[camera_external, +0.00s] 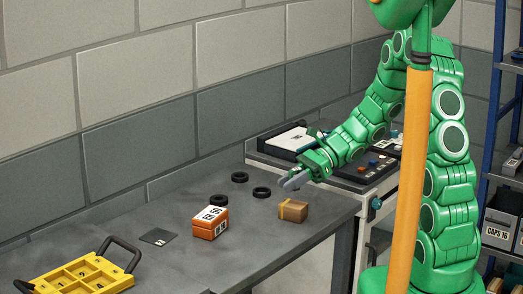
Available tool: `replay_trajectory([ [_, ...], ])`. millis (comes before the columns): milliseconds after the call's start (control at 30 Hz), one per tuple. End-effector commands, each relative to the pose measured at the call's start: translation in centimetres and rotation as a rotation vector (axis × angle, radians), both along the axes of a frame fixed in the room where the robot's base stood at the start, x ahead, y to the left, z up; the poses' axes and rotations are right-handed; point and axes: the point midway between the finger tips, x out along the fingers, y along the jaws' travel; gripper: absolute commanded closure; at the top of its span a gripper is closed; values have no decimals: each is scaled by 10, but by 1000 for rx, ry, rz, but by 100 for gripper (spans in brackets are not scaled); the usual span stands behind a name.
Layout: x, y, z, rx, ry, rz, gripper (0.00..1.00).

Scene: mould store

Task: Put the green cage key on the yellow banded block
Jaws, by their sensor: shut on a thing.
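The yellow banded block (293,211) is a small tan-brown block with a yellow band, near the right end of the grey bench. My gripper (293,182) is just above it, apart from it, with its grey fingers pointing down and to the left. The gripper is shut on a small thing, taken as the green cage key. The key is too small and too hidden by the fingers and the green wrist to make out. No green key shows lying on the bench. The top of the block looks bare.
An orange block with white labels (210,223) stands left of the banded block. Black rings (262,193) lie behind. A dark flat plate (158,237) and a yellow tray with dark handles (75,275) are further left. The front bench surface (225,268) is clear.

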Motion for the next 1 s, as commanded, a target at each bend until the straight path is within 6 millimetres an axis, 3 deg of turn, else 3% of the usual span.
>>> replay_trajectory([
  [333,7,6,-12,0,1,1,100],
  [600,7,5,-38,0,1,0,100],
  [1000,7,5,-42,0,0,0,100],
])
